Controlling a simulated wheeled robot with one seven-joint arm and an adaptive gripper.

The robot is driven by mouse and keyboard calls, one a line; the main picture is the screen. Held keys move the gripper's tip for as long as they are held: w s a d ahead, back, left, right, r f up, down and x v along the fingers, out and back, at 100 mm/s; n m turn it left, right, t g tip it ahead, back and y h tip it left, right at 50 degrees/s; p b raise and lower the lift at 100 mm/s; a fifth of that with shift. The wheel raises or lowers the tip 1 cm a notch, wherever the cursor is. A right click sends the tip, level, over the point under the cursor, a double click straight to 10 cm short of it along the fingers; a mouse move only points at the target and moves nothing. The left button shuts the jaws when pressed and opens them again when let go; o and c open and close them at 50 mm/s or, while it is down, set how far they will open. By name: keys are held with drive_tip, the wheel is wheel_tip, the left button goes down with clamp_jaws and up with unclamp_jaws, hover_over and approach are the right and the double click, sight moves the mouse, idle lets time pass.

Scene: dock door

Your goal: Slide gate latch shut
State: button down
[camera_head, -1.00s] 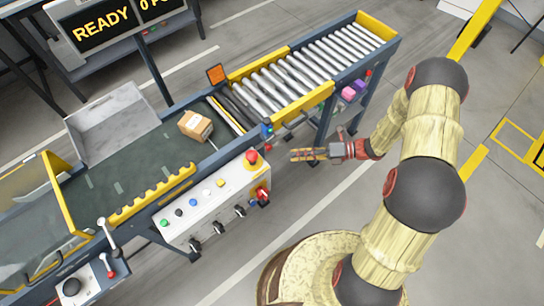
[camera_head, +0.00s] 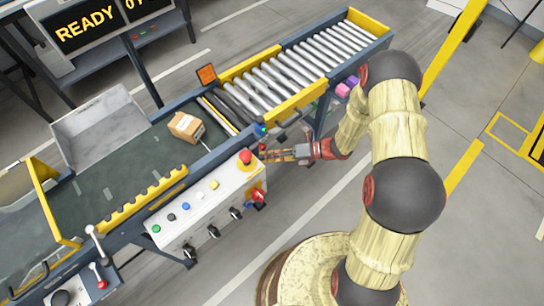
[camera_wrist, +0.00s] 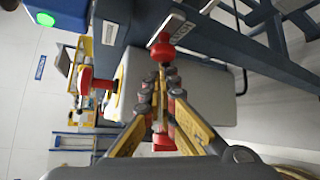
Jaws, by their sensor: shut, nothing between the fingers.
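In the head view my gripper (camera_head: 270,154) is beside the conveyor's near side, right of the red emergency button (camera_head: 246,157). I cannot make out the latch knob in the head view.
The control box (camera_head: 207,208) with buttons and a red switch (camera_head: 258,195) stands close left of my gripper. A cardboard box (camera_head: 186,127) rests on the green belt (camera_head: 120,165). The roller section (camera_head: 297,72) runs to the upper right. Floor to the right is open.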

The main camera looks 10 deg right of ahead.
drive_tip(key=shift+d, duration=0.1)
drive_tip(key=shift+w+d+p, duration=0.6)
drive_tip(key=shift+w+d, duration=0.4)
drive_tip(key=shift+d, duration=0.3)
drive_tip(key=shift+d+r, duration=0.1)
